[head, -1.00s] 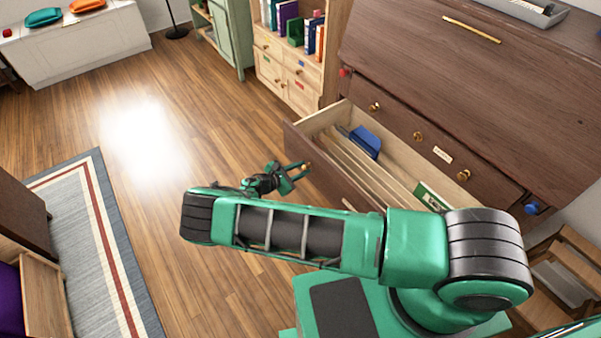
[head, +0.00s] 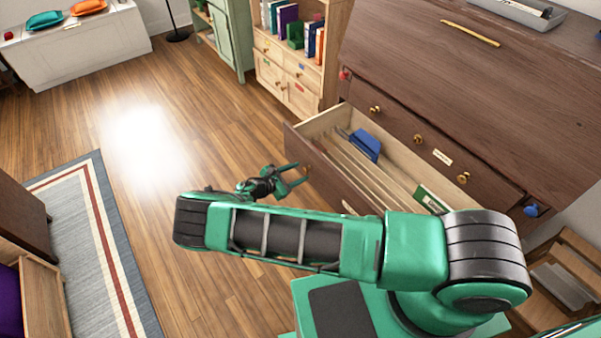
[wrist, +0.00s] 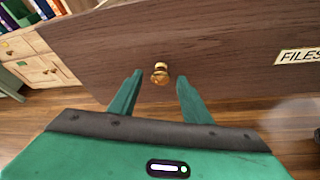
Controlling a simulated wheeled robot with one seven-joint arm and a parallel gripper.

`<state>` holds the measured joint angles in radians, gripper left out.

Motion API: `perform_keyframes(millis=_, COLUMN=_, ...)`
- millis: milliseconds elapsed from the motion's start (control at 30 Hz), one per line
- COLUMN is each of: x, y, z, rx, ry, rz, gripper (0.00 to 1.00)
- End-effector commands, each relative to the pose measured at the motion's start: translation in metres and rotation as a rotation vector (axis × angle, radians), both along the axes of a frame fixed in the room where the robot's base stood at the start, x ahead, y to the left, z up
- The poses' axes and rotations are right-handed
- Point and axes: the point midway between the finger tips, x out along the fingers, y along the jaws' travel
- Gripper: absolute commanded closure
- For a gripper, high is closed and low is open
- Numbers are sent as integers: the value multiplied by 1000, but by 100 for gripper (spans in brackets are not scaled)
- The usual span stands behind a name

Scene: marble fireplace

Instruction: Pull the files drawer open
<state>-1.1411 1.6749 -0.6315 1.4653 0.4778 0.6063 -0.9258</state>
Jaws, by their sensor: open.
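The files drawer (head: 330,178) of the dark brown desk is pulled well out in the head view, with its inside showing. It holds dividers, a blue folder (head: 366,145) and a green item (head: 432,200). In the wrist view its front (wrist: 220,50) carries a "FILES" label (wrist: 299,56) and a brass knob (wrist: 160,73). My gripper (wrist: 158,82) is open, with its green fingers on either side of the knob and apart from it. In the head view my gripper (head: 298,175) is just in front of the drawer's left end.
The brown desk (head: 440,75) has a closed upper drawer with brass knobs above the open one. A light wooden bookcase (head: 290,70) stands behind. The wooden floor (head: 190,130) left of the drawer is clear; a striped rug (head: 95,240) lies at left.

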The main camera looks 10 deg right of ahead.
Motion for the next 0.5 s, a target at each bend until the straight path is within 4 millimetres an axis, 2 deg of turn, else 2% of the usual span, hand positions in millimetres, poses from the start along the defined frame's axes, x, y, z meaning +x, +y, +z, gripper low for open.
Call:
perform_keyframes(millis=200, x=-19, y=36, z=15, rx=2, ry=-1, rz=4, gripper=56)
perform_keyframes(millis=500, x=-37, y=66, z=28, rx=1, ry=1, rz=3, gripper=56)
